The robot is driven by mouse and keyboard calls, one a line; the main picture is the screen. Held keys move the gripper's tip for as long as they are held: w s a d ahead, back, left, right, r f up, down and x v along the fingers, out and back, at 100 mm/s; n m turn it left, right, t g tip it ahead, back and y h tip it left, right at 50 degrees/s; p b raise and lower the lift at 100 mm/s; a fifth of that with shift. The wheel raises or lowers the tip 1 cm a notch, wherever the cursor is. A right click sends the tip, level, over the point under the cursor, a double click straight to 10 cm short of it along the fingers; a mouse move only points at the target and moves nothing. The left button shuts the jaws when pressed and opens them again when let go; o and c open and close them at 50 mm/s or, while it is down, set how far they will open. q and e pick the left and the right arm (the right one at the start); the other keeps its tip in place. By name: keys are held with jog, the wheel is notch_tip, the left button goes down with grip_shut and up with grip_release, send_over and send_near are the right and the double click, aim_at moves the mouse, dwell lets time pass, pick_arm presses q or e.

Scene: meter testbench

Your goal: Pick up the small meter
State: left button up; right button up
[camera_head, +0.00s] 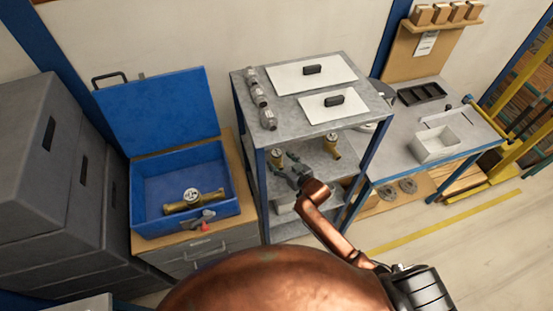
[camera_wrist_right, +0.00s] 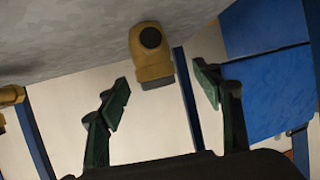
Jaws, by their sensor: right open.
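A small brass meter (camera_head: 277,156) with a round dial stands upright on the middle shelf of the grey rack, on its left side. My right gripper (camera_head: 286,172) is just in front of it. In the right wrist view the brass meter (camera_wrist_right: 150,52) shows beyond and between the two spread fingers of the open right gripper (camera_wrist_right: 163,92), with no contact visible. A second brass meter (camera_head: 331,144) stands farther right on the same shelf; a brass part shows at the left edge of the wrist view (camera_wrist_right: 10,95). My left gripper is not in view.
The rack's top shelf (camera_head: 295,107) lies above the meters, with blue posts at its corners. An open blue box (camera_head: 185,160) at left holds a larger brass meter (camera_head: 194,199). A workbench (camera_head: 465,130) with a white tray (camera_head: 436,145) stands at right.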

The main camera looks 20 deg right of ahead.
aim_at(280, 158)
jog(key=x, duration=0.3)
jog(key=p+x, duration=0.1)
jog(key=x, duration=0.1)
jog(key=shift+w+d, duration=0.15)
jog(key=shift+d, duration=0.15)
jog(key=shift+c, duration=0.7)
grip_shut()
jog(key=shift+r, duration=0.15)
